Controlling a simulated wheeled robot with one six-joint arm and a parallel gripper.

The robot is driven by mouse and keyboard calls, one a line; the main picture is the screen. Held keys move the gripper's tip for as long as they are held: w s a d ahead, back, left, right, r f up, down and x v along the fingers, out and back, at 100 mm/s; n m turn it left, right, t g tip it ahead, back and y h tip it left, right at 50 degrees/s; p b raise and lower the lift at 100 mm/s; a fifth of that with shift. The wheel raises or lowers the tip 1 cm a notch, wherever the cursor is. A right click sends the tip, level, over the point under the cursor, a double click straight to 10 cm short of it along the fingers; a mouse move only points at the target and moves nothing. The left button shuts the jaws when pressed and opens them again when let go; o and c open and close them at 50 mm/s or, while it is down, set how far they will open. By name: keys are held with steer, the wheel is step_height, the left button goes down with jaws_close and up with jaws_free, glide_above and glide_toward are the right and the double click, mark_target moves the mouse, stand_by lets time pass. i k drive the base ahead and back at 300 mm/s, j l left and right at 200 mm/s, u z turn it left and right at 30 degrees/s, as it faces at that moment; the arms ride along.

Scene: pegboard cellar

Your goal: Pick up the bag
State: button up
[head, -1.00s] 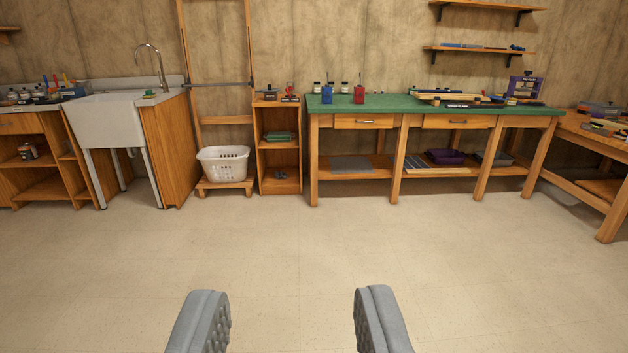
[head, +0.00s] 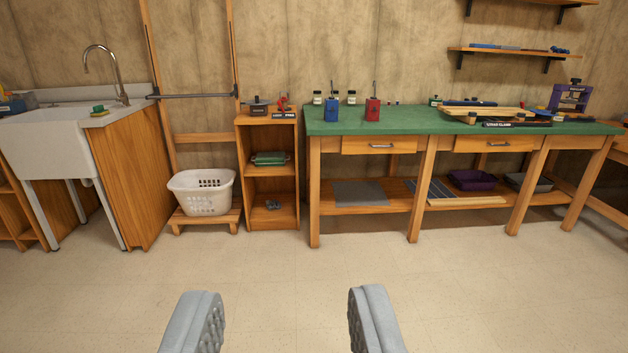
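I cannot make out a bag for certain in the head view. A dark purple, soft-looking item (head: 472,180) lies on the lower shelf of the green-topped workbench, too small to tell what it is. My gripper (head: 285,325) is open and empty at the bottom of the view, its two grey padded fingers wide apart above the floor. It is well short of the workbench and touches nothing.
The green-topped workbench (head: 400,122) stands ahead and to the right. A small wooden cabinet (head: 268,184), a white laundry basket (head: 202,192) on a low stand and a white sink (head: 50,145) line the wall leftward. The floor (head: 290,275) in front is clear.

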mark_target(372, 111)
steer(key=i, duration=3.35)
steer(key=i+j+z, duration=0.15)
steer(key=i, duration=0.7)
